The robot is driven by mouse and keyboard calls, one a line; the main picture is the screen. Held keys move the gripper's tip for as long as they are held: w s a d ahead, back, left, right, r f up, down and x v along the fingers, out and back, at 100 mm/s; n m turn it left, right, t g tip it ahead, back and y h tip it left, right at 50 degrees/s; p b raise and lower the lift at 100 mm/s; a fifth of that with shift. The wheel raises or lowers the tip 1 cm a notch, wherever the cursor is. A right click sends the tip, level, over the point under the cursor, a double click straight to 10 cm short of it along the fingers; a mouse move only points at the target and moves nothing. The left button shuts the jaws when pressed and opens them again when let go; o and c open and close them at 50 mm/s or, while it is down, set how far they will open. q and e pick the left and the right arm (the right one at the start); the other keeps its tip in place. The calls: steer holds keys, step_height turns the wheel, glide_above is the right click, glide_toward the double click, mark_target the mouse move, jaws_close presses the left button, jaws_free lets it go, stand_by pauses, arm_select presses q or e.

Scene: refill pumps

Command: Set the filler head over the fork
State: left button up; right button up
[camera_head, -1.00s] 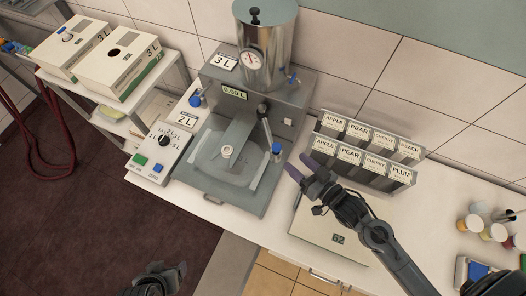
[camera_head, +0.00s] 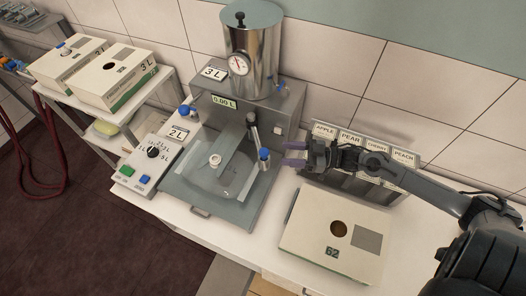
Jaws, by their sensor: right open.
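The filling machine (camera_head: 284,108) is a grey cabinet with a steel tank on top and a 0.00 L display. Its filler head appears to be the dark jointed arm (camera_head: 252,120) at the front, with a blue knob (camera_head: 264,154) hanging at its right end. A white ring-shaped spout (camera_head: 215,160) sits on the grey tray left of it, over a clear bag; the fork is too small to make out there. My right gripper (camera_head: 291,154) is open, its two purple fingers pointing left just beside the blue knob, with no clear contact. My left gripper is out of view.
The label rack (camera_head: 405,158) stands partly behind my right gripper. A box marked 62 (camera_head: 310,240) lies in front of it on the white counter. A control box (camera_head: 146,166) with a dial stands left of the machine. Two boxes (camera_head: 112,76) sit on the shelf at left.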

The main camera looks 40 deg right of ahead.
mark_target(264, 151)
steer(key=shift+p+x, duration=0.5)
steer(key=shift+x, duration=3.75)
steer(key=shift+c, duration=0.5)
steer(key=shift+r, duration=0.1)
jaws_close()
